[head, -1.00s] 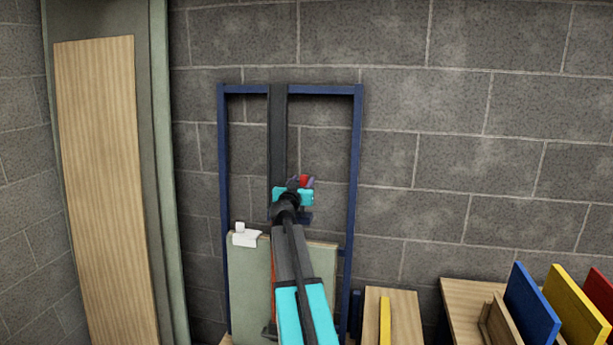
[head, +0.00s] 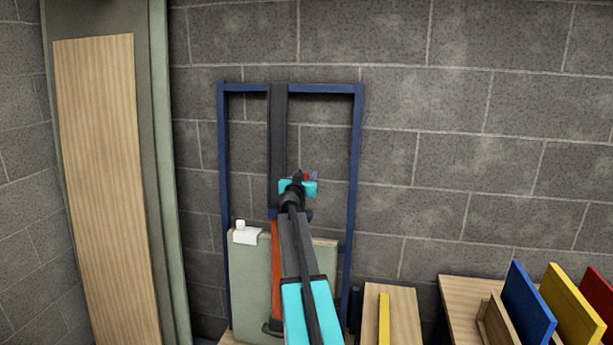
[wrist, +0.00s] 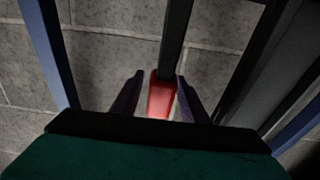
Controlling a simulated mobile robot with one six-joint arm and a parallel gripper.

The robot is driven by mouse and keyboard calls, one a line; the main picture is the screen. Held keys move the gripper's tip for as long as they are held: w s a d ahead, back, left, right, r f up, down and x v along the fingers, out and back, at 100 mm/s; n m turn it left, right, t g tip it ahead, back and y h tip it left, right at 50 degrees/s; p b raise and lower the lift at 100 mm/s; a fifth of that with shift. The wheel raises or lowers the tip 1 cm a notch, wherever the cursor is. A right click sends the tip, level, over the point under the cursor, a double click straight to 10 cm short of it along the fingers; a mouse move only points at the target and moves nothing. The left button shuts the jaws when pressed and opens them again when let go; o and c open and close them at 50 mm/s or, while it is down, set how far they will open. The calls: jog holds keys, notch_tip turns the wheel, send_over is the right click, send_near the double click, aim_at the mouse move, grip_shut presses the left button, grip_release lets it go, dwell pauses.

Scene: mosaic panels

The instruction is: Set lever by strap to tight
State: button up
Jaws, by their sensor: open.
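The red lever (wrist: 162,97) shows in the wrist view between the two dark fingers of my gripper (wrist: 160,98), with a dark bar running up from its far end. The fingers stand apart on either side of it; whether they touch it I cannot tell. In the head view my gripper (head: 306,177) is in front of the blue frame, and only a bit of red shows past it. A dark upright strap (head: 278,135) hangs from the frame's top bar, and an orange-red strip (head: 276,270) runs down over the green-grey panel (head: 250,285).
The blue frame (head: 357,160) stands against a grey block wall. A white piece (head: 246,236) sits on the panel's top edge. Blue (head: 528,305) and yellow (head: 577,305) boards stand at the lower right. A tall wooden panel (head: 105,180) is at the left.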

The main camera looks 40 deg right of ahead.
jog(key=shift+c, duration=0.5)
grip_shut()
